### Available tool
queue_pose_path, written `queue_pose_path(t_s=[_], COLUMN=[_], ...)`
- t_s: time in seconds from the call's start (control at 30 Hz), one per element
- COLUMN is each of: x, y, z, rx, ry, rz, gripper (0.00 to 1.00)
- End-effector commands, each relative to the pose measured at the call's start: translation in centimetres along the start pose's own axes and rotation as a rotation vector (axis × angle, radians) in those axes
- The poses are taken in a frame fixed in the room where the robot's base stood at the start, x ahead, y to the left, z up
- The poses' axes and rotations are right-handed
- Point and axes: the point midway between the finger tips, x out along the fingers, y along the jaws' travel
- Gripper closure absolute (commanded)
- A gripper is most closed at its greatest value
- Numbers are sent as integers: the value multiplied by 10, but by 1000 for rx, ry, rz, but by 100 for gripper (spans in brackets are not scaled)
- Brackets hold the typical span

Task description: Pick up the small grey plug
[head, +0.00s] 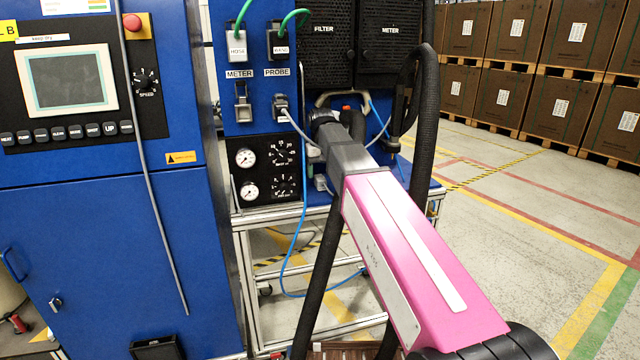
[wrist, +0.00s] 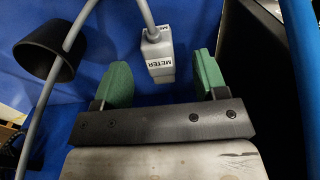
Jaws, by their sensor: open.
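The small grey plug (wrist: 158,48), with white METER labels, shows in the wrist view on a grey cable that rises out of the top of the picture. My gripper (wrist: 161,64) is open. Its two green pads stand apart, one to each side of the plug, with a visible gap on both sides. I cannot tell how far the plug's depth matches that of the pads. The METER socket (head: 242,103) on the blue panel looks empty.
A grey plug with a cable sits in the PROBE socket (head: 281,105). Green-cabled plugs sit at HOSE (head: 237,47) and the position beside it. A black hose (head: 426,110) runs near my arm. A black ring (wrist: 48,60) is at the left in the wrist view.

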Motion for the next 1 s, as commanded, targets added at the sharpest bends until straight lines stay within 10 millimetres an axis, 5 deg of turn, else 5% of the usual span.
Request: queue_pose_path(t_s=[0.33,0.6,0.8,1.0], x=[41,46,45,45], y=[2,2,2,2], z=[-3,-4,-4,-4], rx=[0,0,0,0], ry=[-1,0,0,0], rz=[0,0,0,0], gripper=[34,34,93,93])
